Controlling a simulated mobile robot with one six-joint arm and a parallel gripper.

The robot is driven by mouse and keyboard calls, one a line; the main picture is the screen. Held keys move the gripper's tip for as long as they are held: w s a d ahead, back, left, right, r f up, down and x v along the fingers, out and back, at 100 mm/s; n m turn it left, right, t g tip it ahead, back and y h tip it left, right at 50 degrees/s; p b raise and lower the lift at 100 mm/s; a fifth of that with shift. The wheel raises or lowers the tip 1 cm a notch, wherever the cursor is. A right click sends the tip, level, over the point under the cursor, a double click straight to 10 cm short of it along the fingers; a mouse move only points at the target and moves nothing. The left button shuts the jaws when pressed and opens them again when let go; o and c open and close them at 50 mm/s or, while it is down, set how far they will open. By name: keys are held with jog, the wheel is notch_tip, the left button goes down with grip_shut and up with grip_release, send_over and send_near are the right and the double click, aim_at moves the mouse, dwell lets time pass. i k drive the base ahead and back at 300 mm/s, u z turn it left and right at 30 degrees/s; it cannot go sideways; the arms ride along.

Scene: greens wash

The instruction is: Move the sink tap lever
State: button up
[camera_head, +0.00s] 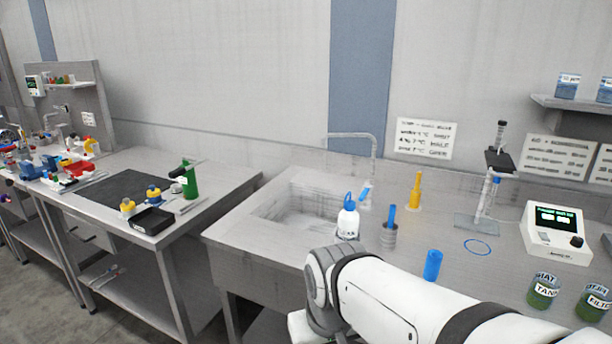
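The sink tap (374,152) is a thin grey gooseneck at the back right of the sink, its spout reaching left over the basin. A small blue-topped piece (366,191) at the tap's base looks like the lever; it leans, and its lower part is hard to make out. The sink basin (290,203) is sunk into the metal counter and looks empty. My white arm crosses the lower middle and right of the view, in front of the counter. My gripper is out of view, so its opening and anything in it are hidden.
A white bottle with a blue top (348,221) stands close in front of the lever. A grey pot with a blue handle (389,234), a yellow bottle (415,190) and a blue cylinder (432,265) stand to the right. Counter left of the basin is clear.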

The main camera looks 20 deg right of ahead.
aim_at(366, 187)
jog(key=z, duration=0.35)
jog(key=i, duration=0.7)
jog(key=z, duration=0.4)
jog(key=k, duration=0.85)
jog(key=z, duration=0.15)
jog(key=i, duration=0.85)
jog(key=u, duration=0.05)
